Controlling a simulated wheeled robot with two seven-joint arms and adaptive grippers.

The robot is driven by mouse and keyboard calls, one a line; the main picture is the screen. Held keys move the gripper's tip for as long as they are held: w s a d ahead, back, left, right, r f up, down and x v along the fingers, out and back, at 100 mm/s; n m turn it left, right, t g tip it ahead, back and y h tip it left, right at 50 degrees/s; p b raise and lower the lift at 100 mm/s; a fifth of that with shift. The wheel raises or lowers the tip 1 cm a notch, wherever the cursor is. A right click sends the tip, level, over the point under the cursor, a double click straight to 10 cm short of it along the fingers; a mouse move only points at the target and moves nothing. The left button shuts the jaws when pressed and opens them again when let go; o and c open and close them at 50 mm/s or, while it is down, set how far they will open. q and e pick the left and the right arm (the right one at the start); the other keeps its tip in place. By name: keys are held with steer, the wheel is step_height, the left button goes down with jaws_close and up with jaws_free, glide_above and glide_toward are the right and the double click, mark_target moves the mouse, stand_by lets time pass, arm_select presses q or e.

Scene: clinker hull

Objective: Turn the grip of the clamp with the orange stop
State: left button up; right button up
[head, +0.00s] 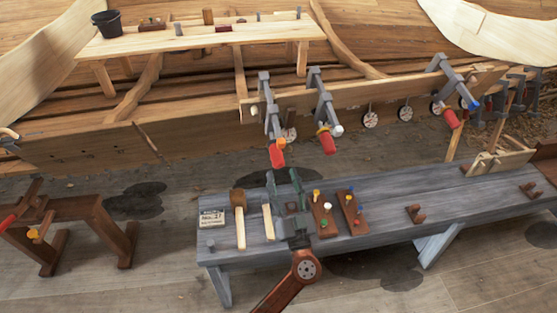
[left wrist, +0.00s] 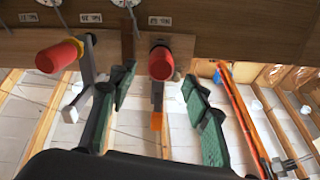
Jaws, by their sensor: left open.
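The clamp with the orange stop (head: 280,143) hangs on the hull plank, with its red grip (head: 277,156) at its lower end. In the left wrist view the red grip (left wrist: 161,64) and the orange stop (left wrist: 156,121) appear between my finger lines. My left gripper (head: 283,178) is open, with green fingers, just below the red grip in the head view. It also shows in the left wrist view (left wrist: 160,82), fingers apart on either side and nothing held. Contact is not visible. My right gripper is not in view.
A clamp with a white stop (head: 337,130) and red grip hangs close to the right. A blue-stop clamp (head: 473,104) is farther right. Below is a grey bench (head: 385,205) with a mallet (head: 239,220) and peg blocks (head: 351,210). A brown sawhorse (head: 70,208) stands left.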

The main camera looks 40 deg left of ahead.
mark_target(279, 167)
arm_select(q)
steer(key=x, duration=0.5)
steer(key=shift+w+a, duration=0.1)
steer(key=shift+w+a+r, duration=0.2)
steer(key=shift+w+a, duration=0.1)
steer(key=shift+a, duration=0.2)
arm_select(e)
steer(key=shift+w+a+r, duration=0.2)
arm_select(q)
steer(key=shift+c, duration=0.6)
steer(key=c, duration=1)
steer(key=shift+c, duration=0.2)
